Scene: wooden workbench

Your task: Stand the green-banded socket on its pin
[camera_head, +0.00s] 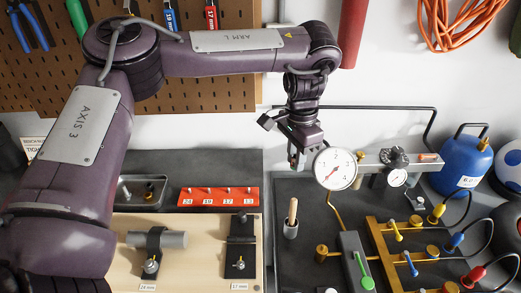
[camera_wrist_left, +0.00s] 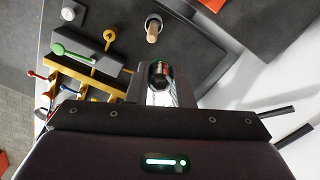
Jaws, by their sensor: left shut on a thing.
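My left gripper (camera_head: 297,163) hangs above the bench, between the red rail and the dial gauge. In the left wrist view my left gripper (camera_wrist_left: 161,88) is shut on a shiny chrome socket (camera_wrist_left: 160,72) with a dark opening and a thin green edge. In the head view the socket is too small and hidden to make out. The red rail (camera_head: 219,204) carries several upright pins, with labels that seem to read 24, 19, 17 and 13. It stands at the back of the left bench, left of and below the gripper. My right gripper is not in view.
A round dial gauge (camera_head: 335,169) is close to the gripper's right. A wooden-handled tool (camera_head: 292,215) stands in a cup below. A yellow manifold (camera_head: 397,254) and blue bottle (camera_head: 463,164) are at the right. A wooden board (camera_head: 190,222) with clamps lies at front left.

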